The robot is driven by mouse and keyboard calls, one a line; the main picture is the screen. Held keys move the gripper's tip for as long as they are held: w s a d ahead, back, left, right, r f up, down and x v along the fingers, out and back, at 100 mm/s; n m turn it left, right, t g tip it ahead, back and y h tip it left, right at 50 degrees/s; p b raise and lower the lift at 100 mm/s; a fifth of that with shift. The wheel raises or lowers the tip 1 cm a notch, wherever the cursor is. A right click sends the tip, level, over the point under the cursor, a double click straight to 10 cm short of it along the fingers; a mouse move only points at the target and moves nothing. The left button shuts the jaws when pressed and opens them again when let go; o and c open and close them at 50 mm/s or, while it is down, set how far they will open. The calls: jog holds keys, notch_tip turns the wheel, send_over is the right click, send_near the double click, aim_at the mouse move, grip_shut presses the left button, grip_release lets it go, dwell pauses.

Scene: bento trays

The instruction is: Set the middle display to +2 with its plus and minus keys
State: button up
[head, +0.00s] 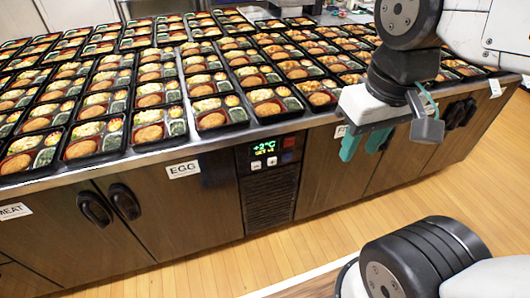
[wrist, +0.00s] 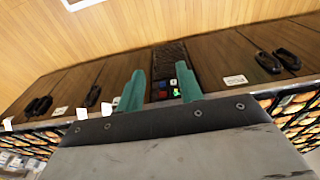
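A dark control panel (head: 270,155) sits in the cabinet front, right of the EGG label. Its lit green display (head: 269,143) reads +2°C, with a smaller lit line below, too small to read surely. Two small pale keys (head: 264,163) sit below the display; their signs are not clear. My gripper (head: 364,142) has teal fingers apart and empty, right of the panel and in front of the cabinet. No contact with a key shows.
A reddish square (head: 289,142) and a dark bluish one (head: 288,157) sit right of the display, above a vent grille (head: 270,199). Many bento trays cover the counter above. Dark door handles (head: 124,201) stick out at left. The wooden floor (head: 345,225) in front is clear.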

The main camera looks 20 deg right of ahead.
grip_shut()
dwell(1.6)
